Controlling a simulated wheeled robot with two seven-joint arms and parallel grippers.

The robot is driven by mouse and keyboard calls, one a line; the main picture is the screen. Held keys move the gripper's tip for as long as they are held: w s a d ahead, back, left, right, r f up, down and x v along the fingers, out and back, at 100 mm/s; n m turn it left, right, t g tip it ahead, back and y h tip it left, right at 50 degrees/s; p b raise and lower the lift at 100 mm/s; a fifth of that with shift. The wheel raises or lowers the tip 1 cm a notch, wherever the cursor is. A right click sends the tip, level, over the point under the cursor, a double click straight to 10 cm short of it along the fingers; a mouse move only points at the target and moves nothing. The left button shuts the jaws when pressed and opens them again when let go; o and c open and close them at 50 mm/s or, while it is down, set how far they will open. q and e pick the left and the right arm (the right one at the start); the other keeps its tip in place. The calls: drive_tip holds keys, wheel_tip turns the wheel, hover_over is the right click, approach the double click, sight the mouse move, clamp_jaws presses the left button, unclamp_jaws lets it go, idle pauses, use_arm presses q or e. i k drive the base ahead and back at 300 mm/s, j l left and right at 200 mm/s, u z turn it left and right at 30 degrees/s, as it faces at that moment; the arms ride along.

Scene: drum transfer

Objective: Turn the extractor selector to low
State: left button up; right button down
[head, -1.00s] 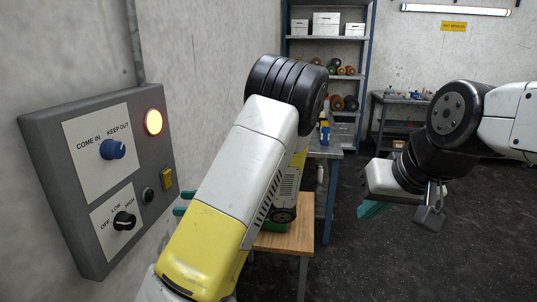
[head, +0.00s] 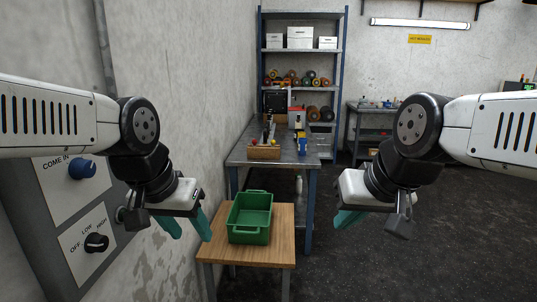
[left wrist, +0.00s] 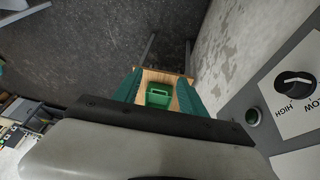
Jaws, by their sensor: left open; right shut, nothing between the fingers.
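The extractor selector is a black knob (head: 96,243) on the lower white plate of the grey wall panel (head: 112,266), marked OFF, LOW and HIGH around it. The selector also shows at the right edge of the left wrist view (left wrist: 295,85); I cannot tell for sure which mark it points at. My left gripper (head: 188,226) is open and empty, to the right of the panel and apart from the knob. Its teal fingers (left wrist: 160,86) show in the left wrist view. My right gripper (head: 349,221) is shut and empty, over the floor at right.
A blue knob (head: 82,169) sits above the selector, partly behind my left arm. A green bin (head: 250,218) stands on a small wooden table (head: 267,261) below and right of the left gripper. A workbench (head: 245,152) and shelves (head: 348,70) are behind. The floor at right is clear.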

sight(95, 243)
drive_tip(key=u, duration=1.15)
